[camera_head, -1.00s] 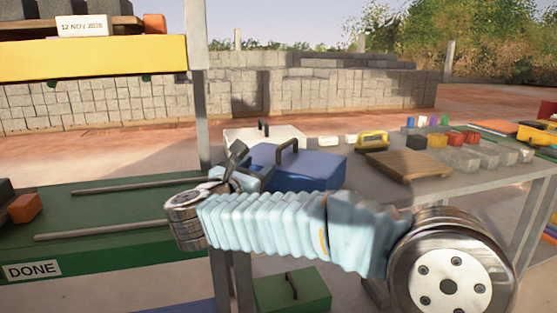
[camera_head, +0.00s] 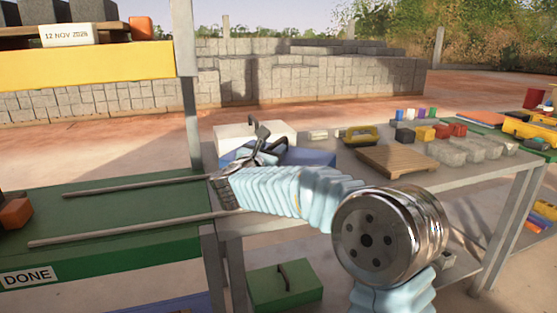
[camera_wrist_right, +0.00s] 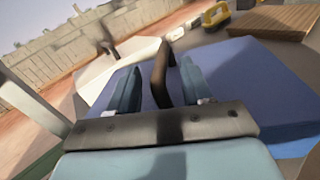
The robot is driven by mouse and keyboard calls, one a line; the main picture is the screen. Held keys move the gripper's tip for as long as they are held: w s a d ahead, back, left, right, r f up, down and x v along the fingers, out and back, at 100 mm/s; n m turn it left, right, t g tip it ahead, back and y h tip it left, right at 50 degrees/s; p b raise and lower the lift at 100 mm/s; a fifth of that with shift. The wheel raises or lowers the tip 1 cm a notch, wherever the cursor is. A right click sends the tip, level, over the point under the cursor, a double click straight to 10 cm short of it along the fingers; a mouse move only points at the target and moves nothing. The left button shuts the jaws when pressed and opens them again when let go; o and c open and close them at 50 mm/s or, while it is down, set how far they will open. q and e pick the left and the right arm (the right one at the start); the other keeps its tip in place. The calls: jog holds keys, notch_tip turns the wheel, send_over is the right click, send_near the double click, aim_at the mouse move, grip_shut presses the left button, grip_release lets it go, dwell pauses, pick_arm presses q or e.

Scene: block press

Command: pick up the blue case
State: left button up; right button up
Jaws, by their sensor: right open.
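The blue case (camera_head: 312,157) lies on the grey table, partly hidden behind my right gripper and arm. It also shows in the right wrist view (camera_wrist_right: 250,80), large and close, with its dark upright handle (camera_wrist_right: 159,78). My right gripper (camera_head: 258,151) is over the near left part of the case. In the right wrist view the two blue fingers (camera_wrist_right: 158,72) are open, one on each side of the handle. Whether they touch it I cannot tell. My left gripper is not in view.
A white case (camera_head: 228,134) stands just behind the blue one. A yellow-handled tool (camera_head: 360,135), a wooden board (camera_head: 396,160) and several grey blocks (camera_head: 470,150) lie to the right. A green case (camera_head: 284,288) is below. A metal post (camera_head: 186,60) rises at left.

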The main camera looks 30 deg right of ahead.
grip_shut()
dwell(1.4)
